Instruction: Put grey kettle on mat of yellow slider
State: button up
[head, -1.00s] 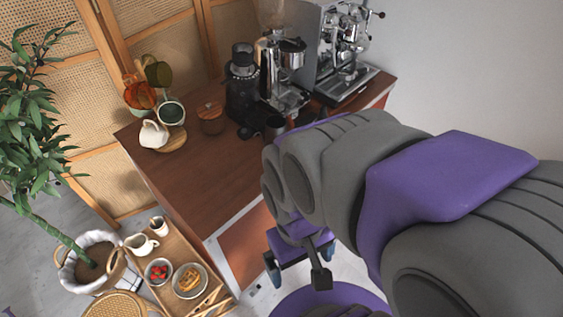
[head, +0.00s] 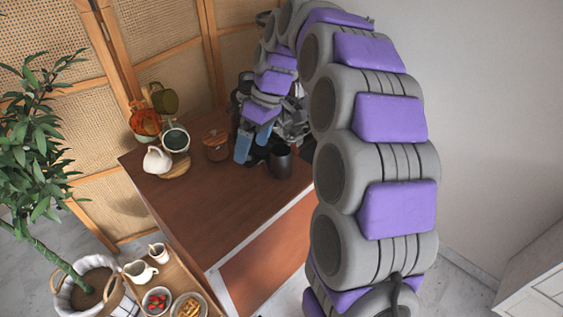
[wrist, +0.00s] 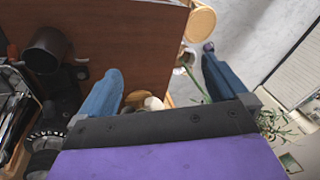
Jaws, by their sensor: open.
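A dark grey round vessel (head: 279,162), possibly the grey kettle, stands on the brown counter near its front edge. It also shows in the wrist view (wrist: 46,50), at upper left, outside my gripper's left finger. My gripper (head: 254,141) hangs over the counter just left of this vessel, blue fingers pointing down. In the wrist view my gripper (wrist: 161,72) is open, with nothing held between its fingers. I cannot make out a yellow slider or its mat. My arm hides much of the counter's right side and the machines there.
On the counter's left are a white jug (head: 157,160), a green cup (head: 176,139) and a wooden-lidded jar (head: 216,146). A tray (head: 178,277) with food and small jugs stands lower left, beside a potted plant (head: 38,150). The counter's front middle (head: 215,210) is clear.

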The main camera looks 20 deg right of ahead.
jog(key=w+d+f+n+t, duration=0.1)
jog(key=w+d+f+n, duration=0.3)
jog(key=w+d, duration=0.55)
jog(key=w+d+f+n+t, duration=0.1)
jog(key=w+d+f, duration=0.45)
jog(key=d, duration=0.65)
jog(key=b, duration=0.3)
send_near(281, 153)
jog(key=s+a+f, duration=0.2)
jog(key=a, duration=0.1)
jog(key=shift+s+b+x, duration=0.2)
jog(key=shift+b+x, duration=0.6)
jog(key=shift+x, duration=1.7)
jog(key=shift+a, duration=0.2)
jog(key=shift+r, duration=0.1)
jog(key=shift+c, duration=0.3)
jog(key=c, duration=1.3)
jog(key=shift+r, duration=0.15)
